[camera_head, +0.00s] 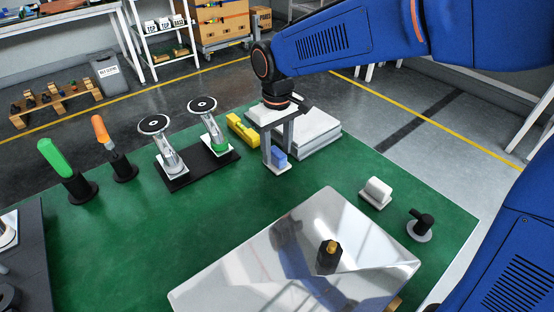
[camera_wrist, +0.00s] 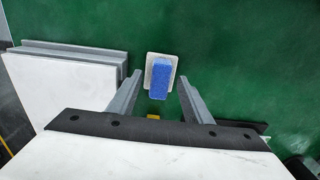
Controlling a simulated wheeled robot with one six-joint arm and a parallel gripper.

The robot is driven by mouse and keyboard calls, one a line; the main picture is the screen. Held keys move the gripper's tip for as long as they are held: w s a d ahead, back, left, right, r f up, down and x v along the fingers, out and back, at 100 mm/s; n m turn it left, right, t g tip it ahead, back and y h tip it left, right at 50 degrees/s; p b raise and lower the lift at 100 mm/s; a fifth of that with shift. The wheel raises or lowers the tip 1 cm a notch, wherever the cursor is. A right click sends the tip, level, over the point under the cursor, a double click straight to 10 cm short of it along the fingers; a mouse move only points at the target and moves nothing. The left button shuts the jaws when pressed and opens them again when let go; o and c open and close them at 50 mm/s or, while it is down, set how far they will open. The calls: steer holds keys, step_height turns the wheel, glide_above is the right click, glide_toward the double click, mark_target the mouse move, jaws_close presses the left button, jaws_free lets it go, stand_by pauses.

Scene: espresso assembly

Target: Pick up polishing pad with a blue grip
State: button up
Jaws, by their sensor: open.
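The polishing pad with a blue grip (camera_head: 279,157) stands on the green table, a blue block on a thin white base. In the wrist view the pad (camera_wrist: 160,78) shows from above, between the finger tips. My gripper (camera_head: 276,150) points down over it with one finger on each side. In the wrist view my gripper (camera_wrist: 158,80) is open, with a gap between each finger and the blue grip. I cannot tell exactly how far the finger tips are above the table.
White slabs (camera_head: 316,131) lie close behind the pad. A yellow part (camera_head: 242,130) is to the left. A black base with two metal holders (camera_head: 204,166) stands further left. A white-gripped pad (camera_head: 378,190), a black-handled tool (camera_head: 421,224) and a shiny metal sheet (camera_head: 270,262) are nearer.

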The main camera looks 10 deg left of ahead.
mark_target(277, 151)
steer(key=shift+f, duration=0.85)
steer(key=c, duration=1.1)
steer(key=shift+c, duration=0.2)
steer(key=shift+r, duration=0.1)
step_height(277, 151, up, 10)
steer(key=shift+f, duration=0.1)
